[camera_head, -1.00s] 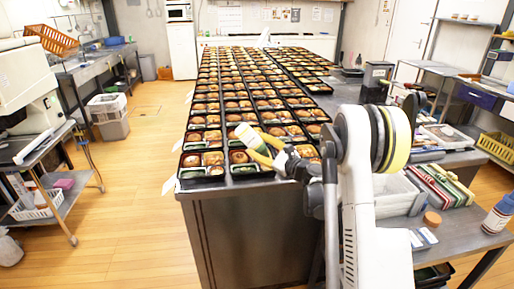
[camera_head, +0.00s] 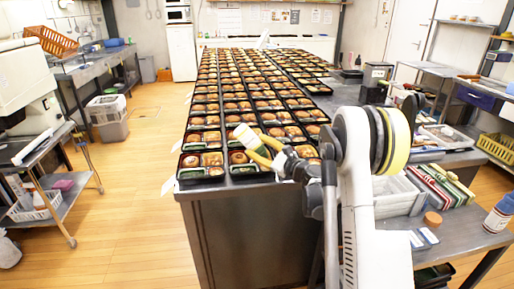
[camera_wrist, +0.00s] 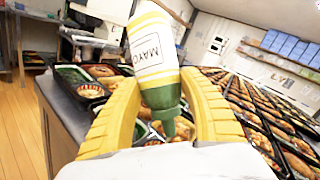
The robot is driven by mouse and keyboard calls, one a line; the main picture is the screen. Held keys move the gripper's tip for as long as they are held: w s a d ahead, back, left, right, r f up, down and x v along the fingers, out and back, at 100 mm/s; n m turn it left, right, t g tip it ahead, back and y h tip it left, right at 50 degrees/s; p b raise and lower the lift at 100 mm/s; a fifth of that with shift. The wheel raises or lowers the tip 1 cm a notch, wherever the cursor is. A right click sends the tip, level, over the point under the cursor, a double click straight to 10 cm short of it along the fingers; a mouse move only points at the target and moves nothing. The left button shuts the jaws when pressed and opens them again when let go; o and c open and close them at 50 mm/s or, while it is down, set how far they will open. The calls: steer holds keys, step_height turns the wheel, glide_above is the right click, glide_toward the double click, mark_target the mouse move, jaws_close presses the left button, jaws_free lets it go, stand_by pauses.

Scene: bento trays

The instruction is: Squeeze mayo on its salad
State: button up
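My gripper (camera_head: 262,152) has yellow fingers and is shut on the mayo bottle (camera_wrist: 152,58). The bottle has a pale yellow body, a white label reading MAYO and a green cap and nozzle. In the wrist view the nozzle points down, above the trays. In the head view the bottle (camera_head: 247,136) is tilted over the near rows of bento trays. Black bento trays (camera_head: 203,178) with food and green salad portions cover the long counter. In the wrist view, green salad (camera_wrist: 72,75) shows in a tray to the left of the fingers. I cannot see any mayo coming out.
My arm stands right of the counter's near end. A grey side table (camera_head: 465,240) at the right holds a white bin (camera_head: 398,196), stacked colored trays and a bottle (camera_head: 498,214). A cart (camera_head: 62,200) stands at the left. The wooden floor between is clear.

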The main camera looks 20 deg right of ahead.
steer(key=shift+w+d, duration=0.1)
steer(key=shift+w, duration=0.2)
steer(key=shift+s, duration=0.15)
steer(key=shift+s+a+b, duration=0.25)
steer(key=shift+s+b, duration=0.05)
steer(key=shift+s, duration=0.35)
steer(key=o, duration=0.5)
steer(key=shift+o, duration=0.2)
steer(key=shift+r, duration=0.1)
step_height(320, 180, up, 7)
steer(key=p, duration=0.4)
